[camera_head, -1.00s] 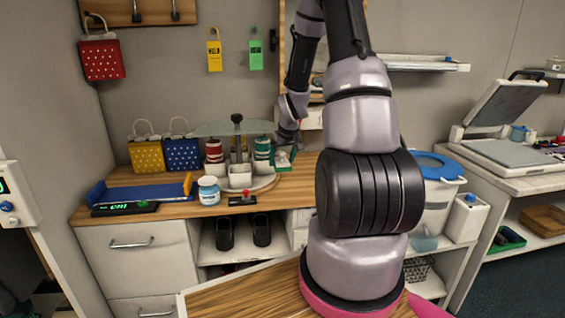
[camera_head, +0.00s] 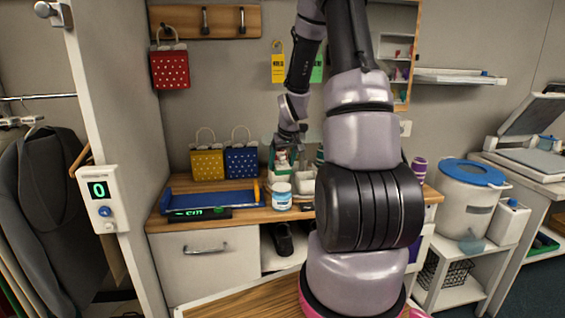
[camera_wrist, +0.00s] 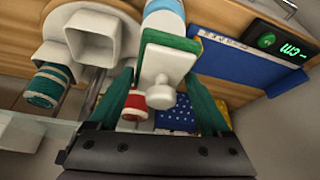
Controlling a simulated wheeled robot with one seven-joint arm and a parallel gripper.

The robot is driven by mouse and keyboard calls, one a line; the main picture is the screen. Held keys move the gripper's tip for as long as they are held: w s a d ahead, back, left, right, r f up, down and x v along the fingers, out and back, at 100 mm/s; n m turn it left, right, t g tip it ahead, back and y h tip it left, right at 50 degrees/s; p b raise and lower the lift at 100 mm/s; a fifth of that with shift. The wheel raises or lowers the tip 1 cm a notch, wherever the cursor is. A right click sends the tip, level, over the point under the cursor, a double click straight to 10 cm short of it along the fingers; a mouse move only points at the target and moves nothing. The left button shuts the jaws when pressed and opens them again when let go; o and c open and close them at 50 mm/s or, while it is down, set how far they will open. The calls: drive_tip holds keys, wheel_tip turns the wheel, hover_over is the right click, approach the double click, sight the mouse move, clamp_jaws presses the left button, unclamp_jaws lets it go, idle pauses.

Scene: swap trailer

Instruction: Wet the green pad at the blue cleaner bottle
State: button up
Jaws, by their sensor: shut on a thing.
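My gripper (camera_wrist: 165,100) is shut on the green pad (camera_wrist: 172,40), which has a white back and a white knob handle. In the head view the pad (camera_head: 282,174) is above the counter, at the left part of a white carousel, behind a small jar. I see no plainly blue bottle. A white jar with a blue label (camera_head: 282,196) stands on the counter, and its round side shows just beyond the pad in the wrist view (camera_wrist: 166,14). A white jug with a blue cap (camera_head: 508,222) stands far right. Which is the cleaner bottle I cannot tell.
The carousel (camera_wrist: 62,20) has white square cups and red and teal rolls close to my gripper. A blue tray (camera_head: 212,200), a yellow bag (camera_head: 207,164) and a blue bag (camera_head: 241,162) are to the left. A blue-lidded bucket (camera_head: 467,205) stands right. My arm hides part of the counter.

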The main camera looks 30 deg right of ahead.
sight(281, 184)
drive_tip(key=shift+f, duration=2.7)
drive_tip(key=shift+f, duration=0.55)
drive_tip(key=shift+r, duration=3.55)
